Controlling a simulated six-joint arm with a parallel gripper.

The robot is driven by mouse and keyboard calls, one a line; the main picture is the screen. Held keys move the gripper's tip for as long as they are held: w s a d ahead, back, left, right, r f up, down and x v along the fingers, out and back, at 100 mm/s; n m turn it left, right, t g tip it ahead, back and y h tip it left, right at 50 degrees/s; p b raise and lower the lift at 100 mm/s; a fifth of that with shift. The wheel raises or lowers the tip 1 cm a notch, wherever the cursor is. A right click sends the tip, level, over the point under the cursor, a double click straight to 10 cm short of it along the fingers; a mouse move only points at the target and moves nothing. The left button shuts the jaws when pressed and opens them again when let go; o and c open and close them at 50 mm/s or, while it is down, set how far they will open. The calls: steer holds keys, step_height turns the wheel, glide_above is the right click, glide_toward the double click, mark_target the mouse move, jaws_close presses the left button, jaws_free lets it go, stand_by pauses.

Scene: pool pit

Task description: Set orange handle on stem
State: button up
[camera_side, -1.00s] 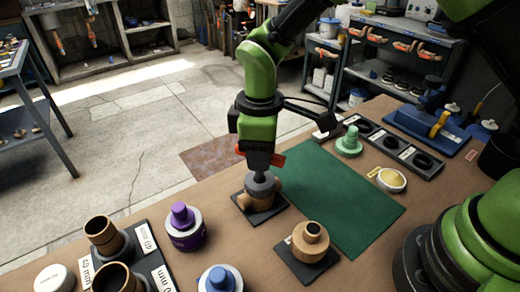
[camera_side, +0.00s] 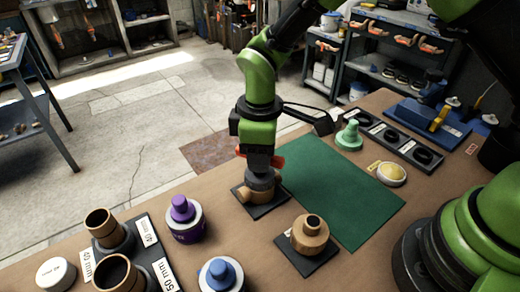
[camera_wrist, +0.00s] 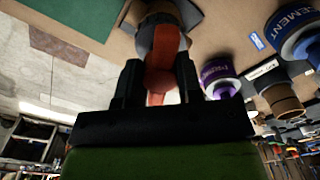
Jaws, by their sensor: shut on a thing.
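My gripper (camera_side: 260,165) points straight down over a tan valve body with a grey collar (camera_side: 262,186), which stands on a dark square plate (camera_side: 272,207). It is shut on the orange handle (camera_side: 278,161), which also shows between my two fingers in the wrist view (camera_wrist: 160,68). The handle lies right over the valve's top, close to or touching it; I cannot tell whether it sits on the stem. The stem is hidden by my gripper and the handle. In the wrist view the valve (camera_wrist: 150,20) shows partly behind the handle.
A second tan fitting (camera_side: 309,234) on a dark plate stands right and nearer. A purple-capped can (camera_side: 186,222) and a blue-capped can (camera_side: 220,274) stand left and front. Tan pipe pieces (camera_side: 103,224) stand at far left. A green mat (camera_side: 345,195) lies clear behind.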

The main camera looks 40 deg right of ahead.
steer(key=shift+f, duration=0.2)
steer(key=shift+f, duration=0.5)
steer(key=shift+f, duration=0.1)
steer(key=o, duration=1.4)
steer(key=shift+r, duration=4.05)
